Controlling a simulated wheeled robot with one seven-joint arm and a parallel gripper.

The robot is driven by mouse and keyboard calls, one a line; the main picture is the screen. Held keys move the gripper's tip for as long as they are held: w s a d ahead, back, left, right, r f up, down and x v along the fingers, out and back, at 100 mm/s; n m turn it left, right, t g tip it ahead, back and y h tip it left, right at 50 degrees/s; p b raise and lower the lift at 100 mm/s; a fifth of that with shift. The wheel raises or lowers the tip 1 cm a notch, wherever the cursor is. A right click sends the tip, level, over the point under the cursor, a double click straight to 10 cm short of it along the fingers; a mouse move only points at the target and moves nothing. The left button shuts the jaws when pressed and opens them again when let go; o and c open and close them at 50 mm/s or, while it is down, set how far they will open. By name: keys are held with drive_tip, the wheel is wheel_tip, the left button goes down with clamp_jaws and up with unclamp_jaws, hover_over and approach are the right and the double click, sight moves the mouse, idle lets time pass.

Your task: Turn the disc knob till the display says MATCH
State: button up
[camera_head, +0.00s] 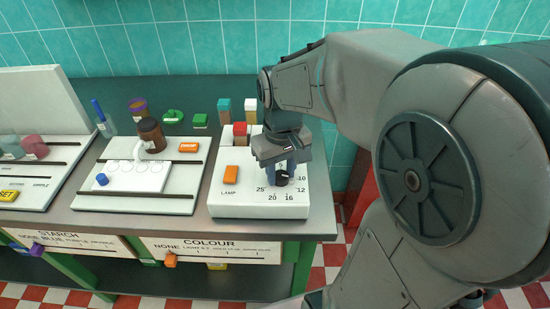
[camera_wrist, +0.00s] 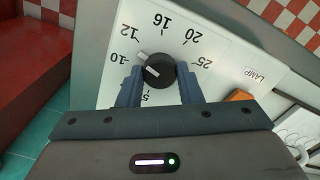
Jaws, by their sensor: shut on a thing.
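The round black knob (camera_wrist: 159,71) sits on the white face of a device box (camera_head: 228,203). A dial with 5, 10, 12, 16, 20 and 25 surrounds it. A pale pointer at the knob's edge aims between 10 and 12 in the wrist view. My gripper (camera_wrist: 160,88) is shut on the knob, one blue-grey finger on each side. In the head view my gripper (camera_head: 281,172) reaches down onto the box and partly covers the knob and dial. I see no display reading MATCH; any display may be hidden behind my arm.
An orange LAMP button (camera_head: 230,174) is left of the dial. Red (camera_head: 240,130), teal (camera_head: 223,109) and white-topped (camera_head: 251,110) blocks stand behind. A white tray (camera_head: 118,196) with a brown jar (camera_head: 152,133) is to the left. The bench's front edge is close.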

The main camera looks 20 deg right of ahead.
sight(281, 175)
drive_tip(key=shift+m, duration=1.2)
drive_tip(key=o, duration=1)
drive_tip(key=shift+c, duration=0.2)
drive_tip(key=shift+r, duration=0.1)
wheel_tip(281, 175, up, 14)
drive_tip(key=p, duration=0.1)
drive_tip(key=shift+p, duration=0.35)
drive_tip(key=shift+f, duration=0.2)
